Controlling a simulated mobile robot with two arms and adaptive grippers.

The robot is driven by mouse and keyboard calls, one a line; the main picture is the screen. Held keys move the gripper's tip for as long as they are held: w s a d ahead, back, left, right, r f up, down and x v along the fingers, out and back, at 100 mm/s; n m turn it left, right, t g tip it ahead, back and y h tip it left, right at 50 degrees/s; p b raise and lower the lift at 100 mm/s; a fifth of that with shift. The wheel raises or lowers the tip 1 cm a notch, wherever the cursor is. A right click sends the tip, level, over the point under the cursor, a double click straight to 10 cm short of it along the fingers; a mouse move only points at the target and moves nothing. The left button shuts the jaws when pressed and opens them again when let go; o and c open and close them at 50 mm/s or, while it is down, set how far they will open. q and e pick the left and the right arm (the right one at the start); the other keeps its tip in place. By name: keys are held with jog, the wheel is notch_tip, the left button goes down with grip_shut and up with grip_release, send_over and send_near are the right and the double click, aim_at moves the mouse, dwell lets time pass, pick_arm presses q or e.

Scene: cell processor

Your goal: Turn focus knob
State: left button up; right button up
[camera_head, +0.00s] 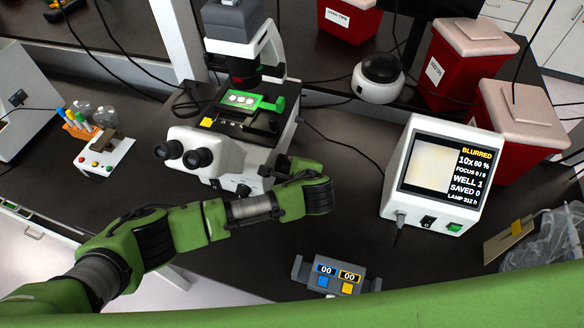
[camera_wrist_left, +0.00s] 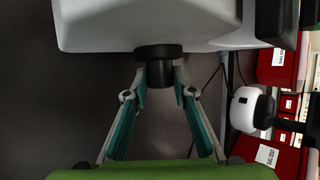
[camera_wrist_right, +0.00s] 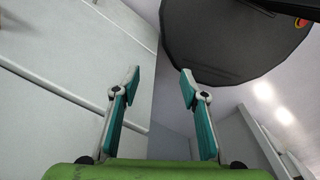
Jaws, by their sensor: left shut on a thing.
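The white microscope (camera_head: 225,155) stands on the dark bench, left of centre in the head view. My left gripper (camera_head: 278,177) is at its right side. In the left wrist view, the fingertips (camera_wrist_left: 160,78) are closed around the narrow stem of a black focus knob (camera_wrist_left: 158,52) that sticks out from the white body. In the head view the gripper hides that knob. A monitor (camera_head: 440,165) at the right reads "BLURRED", 10x, 60 %, focus 0/9, well 1. My right gripper (camera_wrist_right: 160,85) is open and empty in the right wrist view.
A green plate holder (camera_head: 250,101) lies on the microscope stage. A grey counter (camera_head: 338,277) reading 00 and 00 sits in front. Red bins (camera_head: 463,65) and a round white device (camera_head: 378,78) stand behind. A tube rack (camera_head: 80,122) is at the left.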

pick_arm(q)
jog(key=shift+s+f+t+b, duration=0.2)
jog(key=shift+f+t+b, duration=0.25)
jog(key=shift+t+b, duration=0.55)
jog(key=t+b, duration=0.1)
jog(key=b, duration=0.2)
jog(key=n+t+h+b, duration=0.1)
jog(key=t+b, duration=0.1)
jog(key=b, duration=0.1)
jog(key=shift+a+f+n+b, duration=0.1)
jog(key=shift+f+n+b, duration=0.2)
jog(key=shift+r+t+b, duration=0.25)
jog(key=shift+t+b, duration=0.45)
jog(key=shift+b, duration=0.25)
jog(key=o, duration=1.1)
jog(key=v, duration=0.7)
jog(key=shift+s+a, duration=0.1)
jog(key=shift+s, duration=0.2)
